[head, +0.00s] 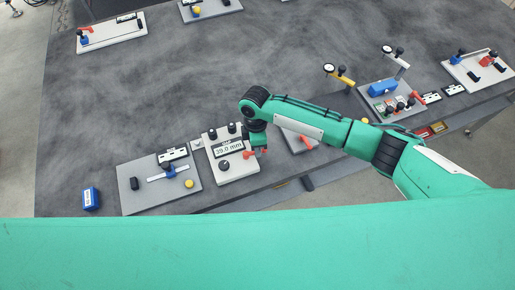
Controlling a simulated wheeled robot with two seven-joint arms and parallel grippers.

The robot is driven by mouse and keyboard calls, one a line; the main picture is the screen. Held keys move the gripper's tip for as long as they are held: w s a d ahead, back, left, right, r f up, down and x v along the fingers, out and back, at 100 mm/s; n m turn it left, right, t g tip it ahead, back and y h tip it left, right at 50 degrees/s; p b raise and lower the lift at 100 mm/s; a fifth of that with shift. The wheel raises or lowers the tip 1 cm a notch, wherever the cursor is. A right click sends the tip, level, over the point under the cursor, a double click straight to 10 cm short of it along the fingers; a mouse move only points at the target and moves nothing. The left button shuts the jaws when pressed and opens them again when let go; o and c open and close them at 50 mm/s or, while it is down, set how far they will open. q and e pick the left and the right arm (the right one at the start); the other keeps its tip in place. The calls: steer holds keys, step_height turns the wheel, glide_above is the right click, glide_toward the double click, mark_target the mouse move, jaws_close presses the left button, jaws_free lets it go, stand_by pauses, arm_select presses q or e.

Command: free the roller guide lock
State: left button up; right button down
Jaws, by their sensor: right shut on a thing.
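My right gripper (258,148) points down at the right edge of the grey panel with the 39.0 mm display (229,148). It is shut on a small red handle (248,155), which is mostly hidden by the fingers. I cannot tell whether this handle is the roller guide lock. Just to the right, a grey plate (292,146) carries an orange-red lever (307,141), partly covered by my right arm. My left gripper is not in view.
Left of the display panel is a grey plate with a blue slider (169,171) and a yellow knob (189,184). A blue box (91,199) stands at the far left. A plate with a blue block (382,88) stands at right. The middle of the dark table is clear.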

steer(key=shift+w+r, duration=0.1)
stand_by(0.4)
steer(key=c, duration=1.4)
jaws_free()
step_height(320, 180, up, 14)
steer(key=w+b, duration=0.2)
steer(key=b, duration=0.2)
steer(key=shift+w+a+f, duration=0.25)
steer(key=shift+w, duration=0.05)
steer(key=shift+f, duration=0.1)
